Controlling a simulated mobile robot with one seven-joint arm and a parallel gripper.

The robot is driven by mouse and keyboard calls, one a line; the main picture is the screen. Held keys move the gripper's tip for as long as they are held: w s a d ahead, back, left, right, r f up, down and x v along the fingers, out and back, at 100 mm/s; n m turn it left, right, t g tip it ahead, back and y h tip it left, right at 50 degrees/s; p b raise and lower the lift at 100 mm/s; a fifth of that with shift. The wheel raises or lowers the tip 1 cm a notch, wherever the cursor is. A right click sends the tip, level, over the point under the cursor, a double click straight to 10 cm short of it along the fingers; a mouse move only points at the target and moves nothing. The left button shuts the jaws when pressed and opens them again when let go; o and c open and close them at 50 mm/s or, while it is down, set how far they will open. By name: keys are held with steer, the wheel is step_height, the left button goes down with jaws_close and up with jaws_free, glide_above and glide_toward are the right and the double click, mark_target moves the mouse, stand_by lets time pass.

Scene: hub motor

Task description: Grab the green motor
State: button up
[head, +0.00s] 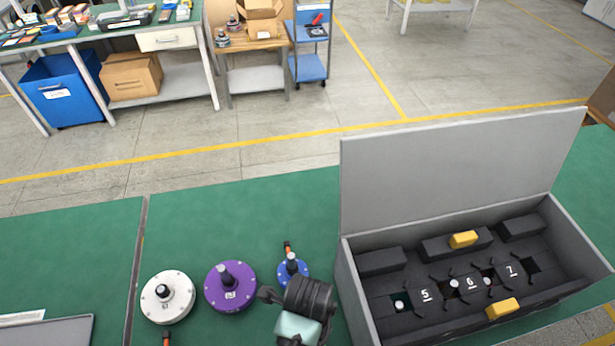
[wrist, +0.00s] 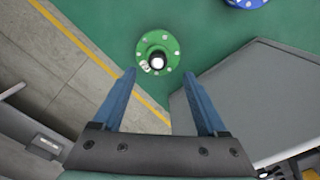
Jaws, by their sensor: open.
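The green motor (wrist: 145,47) is a round green disc with a dark and white hub in its middle. It lies on the green table top in the wrist view, just ahead of my fingertips and roughly centred between them. My gripper (wrist: 159,75) is open, with two blue fingers spread apart and nothing between them. I cannot make out the green motor in the head view, where my dark arm end (head: 308,298) covers part of the table.
A white motor (head: 155,307), a purple motor (head: 215,292) and a partly covered blue motor (head: 286,270) stand on the table (head: 200,222). An open grey case (head: 450,180) with dark foam stands at the right. In the wrist view, a grey panel (wrist: 245,100) lies right of my fingers.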

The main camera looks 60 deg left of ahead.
steer(key=shift+s+d+f+p, duration=0.1)
steer(key=shift+f+p, duration=0.15)
steer(key=shift+f, duration=1.15)
steer(key=shift+s+f+p, duration=0.1)
steer(key=shift+f+p, duration=0.15)
steer(key=shift+f, duration=1.15)
jaws_close()
steer(key=shift+w+r, duration=0.1)
